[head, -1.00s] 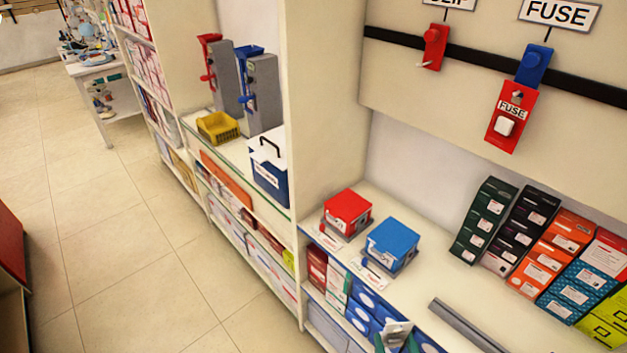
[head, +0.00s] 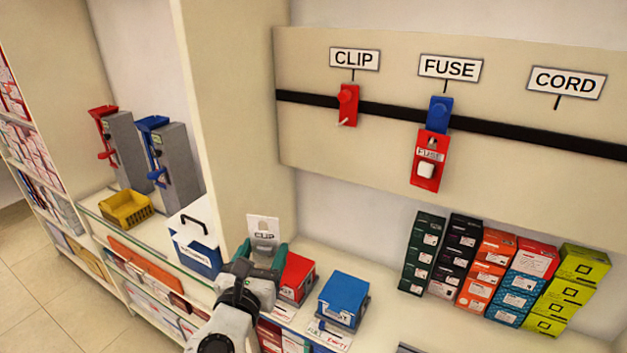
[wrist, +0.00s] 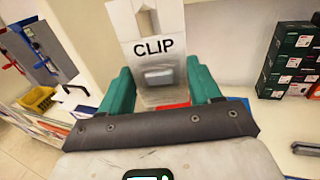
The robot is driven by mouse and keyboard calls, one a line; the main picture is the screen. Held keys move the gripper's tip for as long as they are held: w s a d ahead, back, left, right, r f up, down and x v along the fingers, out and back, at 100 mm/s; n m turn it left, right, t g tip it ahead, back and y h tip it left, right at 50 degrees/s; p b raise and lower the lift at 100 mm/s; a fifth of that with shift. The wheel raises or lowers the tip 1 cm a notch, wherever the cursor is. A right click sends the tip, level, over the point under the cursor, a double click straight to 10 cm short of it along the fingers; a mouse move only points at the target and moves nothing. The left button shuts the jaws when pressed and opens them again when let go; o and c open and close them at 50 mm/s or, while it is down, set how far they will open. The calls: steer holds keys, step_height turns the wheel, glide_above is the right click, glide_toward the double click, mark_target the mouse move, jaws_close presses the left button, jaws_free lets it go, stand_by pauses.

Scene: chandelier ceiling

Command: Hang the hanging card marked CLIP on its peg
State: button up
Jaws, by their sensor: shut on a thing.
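My gripper (head: 262,256) is shut on the white CLIP card (head: 264,225), holding it upright above the shelf. The wrist view shows the card (wrist: 155,30) between the green fingers, with its CLIP lettering, a hole near the top and a small pale block on its front. The red peg (head: 347,105) hangs from the black rail under the CLIP sign (head: 354,59). Its prong sticks out and carries no card. The card is below and left of this peg, well apart from it.
A blue peg (head: 438,112) under the FUSE sign (head: 449,67) holds a red FUSE card (head: 428,160). A CORD sign (head: 567,82) is at right. Red (head: 297,277) and blue boxes (head: 343,298) stand on the shelf near my gripper. A partition (head: 235,120) stands at left.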

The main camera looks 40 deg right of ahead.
steer(key=s+d+r+m+g+h, duration=0.1)
steer(key=d+r+m+g+h, duration=0.3)
steer(key=d+r, duration=0.95)
steer(key=shift+n+g+y, duration=0.3)
steer(key=shift+g+y, duration=0.2)
steer(key=shift+y, duration=0.1)
steer(key=b+x, duration=0.1)
steer(key=x, duration=0.2)
steer(key=b+x, duration=0.1)
steer(key=x, duration=0.2)
steer(key=b+x, duration=0.1)
steer(key=x, duration=0.2)
steer(key=shift+w+a+f, duration=0.1)
steer(key=shift+w+f, duration=0.05)
steer(key=shift+w, duration=0.15)
steer(key=shift+f, duration=0.15)
steer(key=o, duration=0.9)
